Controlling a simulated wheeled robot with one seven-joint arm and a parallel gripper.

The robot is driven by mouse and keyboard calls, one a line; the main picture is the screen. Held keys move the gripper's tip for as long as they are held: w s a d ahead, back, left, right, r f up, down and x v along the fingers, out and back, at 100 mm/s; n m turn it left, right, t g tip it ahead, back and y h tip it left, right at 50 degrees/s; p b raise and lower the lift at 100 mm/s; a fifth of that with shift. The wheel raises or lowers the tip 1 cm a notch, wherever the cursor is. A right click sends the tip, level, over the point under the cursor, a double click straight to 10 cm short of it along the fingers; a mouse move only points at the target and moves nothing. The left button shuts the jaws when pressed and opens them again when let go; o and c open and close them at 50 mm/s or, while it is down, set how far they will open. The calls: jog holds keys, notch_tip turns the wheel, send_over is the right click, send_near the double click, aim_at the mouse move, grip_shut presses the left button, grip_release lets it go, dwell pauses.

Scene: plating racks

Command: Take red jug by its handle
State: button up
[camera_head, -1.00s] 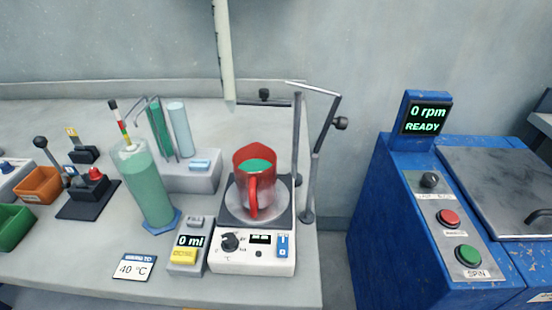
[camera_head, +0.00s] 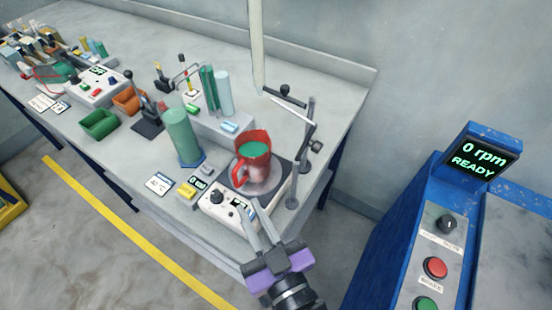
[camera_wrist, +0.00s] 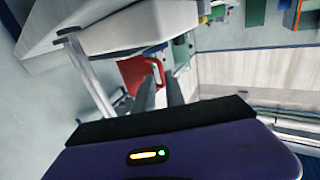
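The red jug (camera_head: 262,170) stands upright on the hotplate (camera_head: 215,204) in the head view, with green liquid inside. Its red handle (camera_head: 239,175) faces the front left. My gripper (camera_head: 249,208) is in front of the hotplate, with its two fingers apart and pointing toward the jug. Nothing shows between the fingers. In the wrist view the red jug (camera_wrist: 131,74) lies beyond my fingertips (camera_wrist: 161,84), partly covered by them. A gap between fingers and handle seems to remain, but its size is hard to tell.
A jointed metal stand (camera_head: 309,150) rises right of the jug. A blue machine (camera_head: 392,235) with a READY screen is at the right. Floor is open at the lower left.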

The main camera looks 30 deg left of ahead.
aim_at(237, 184)
jog(key=shift+a, duration=0.25)
jog(key=p+x, duration=0.1)
jog(key=x, duration=0.3)
jog(key=r+p+x, duration=0.1)
jog(key=x, duration=0.1)
jog(key=shift+w+a+p, duration=0.1)
jog(key=shift+w+p, duration=0.2)
jog(key=shift+p, duration=0.05)
jog(key=shift+w+a+f, duration=0.15)
jog(key=shift+w+a, duration=0.15)
jog(key=shift+a, duration=0.1)
grip_shut()
dwell(0.8)
